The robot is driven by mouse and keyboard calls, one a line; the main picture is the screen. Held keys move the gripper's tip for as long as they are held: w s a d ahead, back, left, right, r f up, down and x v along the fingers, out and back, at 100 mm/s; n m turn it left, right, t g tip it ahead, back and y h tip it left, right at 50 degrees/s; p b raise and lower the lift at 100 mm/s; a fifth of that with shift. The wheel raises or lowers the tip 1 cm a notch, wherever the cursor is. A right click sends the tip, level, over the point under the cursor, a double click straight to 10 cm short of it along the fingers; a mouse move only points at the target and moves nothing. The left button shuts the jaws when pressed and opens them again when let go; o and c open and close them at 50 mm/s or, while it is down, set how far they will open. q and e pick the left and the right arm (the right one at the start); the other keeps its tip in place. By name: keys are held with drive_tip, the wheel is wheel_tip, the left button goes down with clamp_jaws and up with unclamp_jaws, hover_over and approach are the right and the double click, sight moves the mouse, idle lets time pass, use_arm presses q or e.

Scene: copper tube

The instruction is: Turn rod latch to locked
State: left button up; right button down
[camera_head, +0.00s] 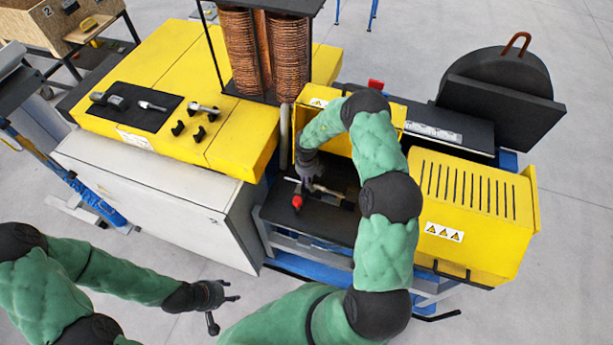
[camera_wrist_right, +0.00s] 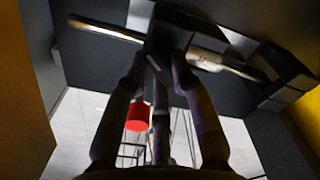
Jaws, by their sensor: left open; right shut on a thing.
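The rod latch, a pale metal rod (camera_head: 328,191) with a red knob (camera_head: 297,202) near its left end, lies in the dark recess of the yellow machine. In the right wrist view the rod (camera_wrist_right: 105,31) runs across the top, and the red knob (camera_wrist_right: 139,116) shows below it between my fingers. My right gripper (camera_head: 306,178) is over the latch from above; its fingertips (camera_wrist_right: 160,58) are shut on the latch's dark middle part, and the exact contact is partly hidden. My left gripper (camera_head: 224,312) is open and empty, over the floor at the lower left.
Yellow housings stand close beside the recess, including a vented yellow cover (camera_head: 470,205) at the right. A copper coil stack (camera_head: 238,50) rises behind. A black mat (camera_head: 130,105) with metal tools lies on the left yellow top. Grey floor (camera_head: 560,270) is free at the right.

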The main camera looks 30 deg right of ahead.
drive_tip(key=shift+n, duration=0.4)
drive_tip(key=c, duration=1)
unclamp_jaws()
drive_tip(key=shift+c, duration=0.2)
drive_tip(key=shift+r, duration=0.1)
wheel_tip(320, 180, up, 12)
